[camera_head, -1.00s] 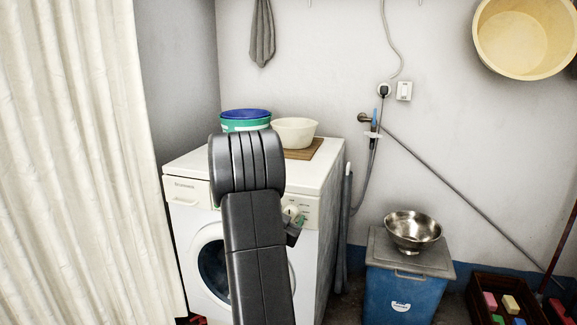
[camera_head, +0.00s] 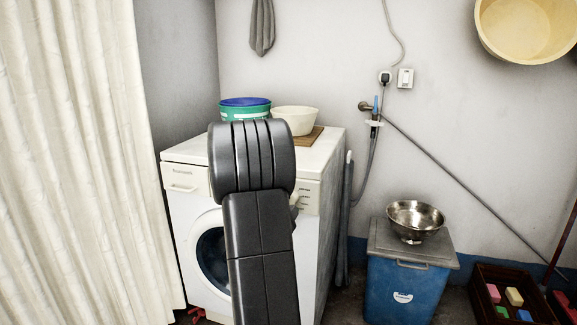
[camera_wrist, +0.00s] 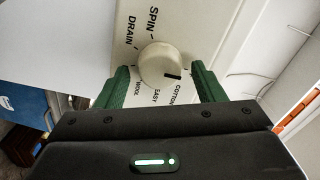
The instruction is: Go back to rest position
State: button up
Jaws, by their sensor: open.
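The white washing machine (camera_head: 182,205) stands against the wall in the head view, with my arm in front of it. In the wrist view its round cream dial (camera_wrist: 158,62) has a black pointer mark near the word COTTON. SPIN, DRAIN, WOOL and EASY are printed around it. My gripper (camera_wrist: 160,72) is open, with one green finger on each side of the dial and a visible gap at both sides. Nothing is held. In the head view the gripper is mostly hidden behind my arm.
A green-and-blue tub (camera_head: 245,109) and a cream basin (camera_head: 296,121) stand on the machine. At right are a blue bin (camera_head: 405,290) with a steel bowl (camera_head: 415,218) on its lid, and a crate (camera_head: 487,273) of blocks. A curtain (camera_head: 75,150) hangs at left.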

jog(key=m+b, duration=0.1)
jog(key=m, duration=0.2)
jog(key=shift+m, duration=0.3)
dwell(0.3)
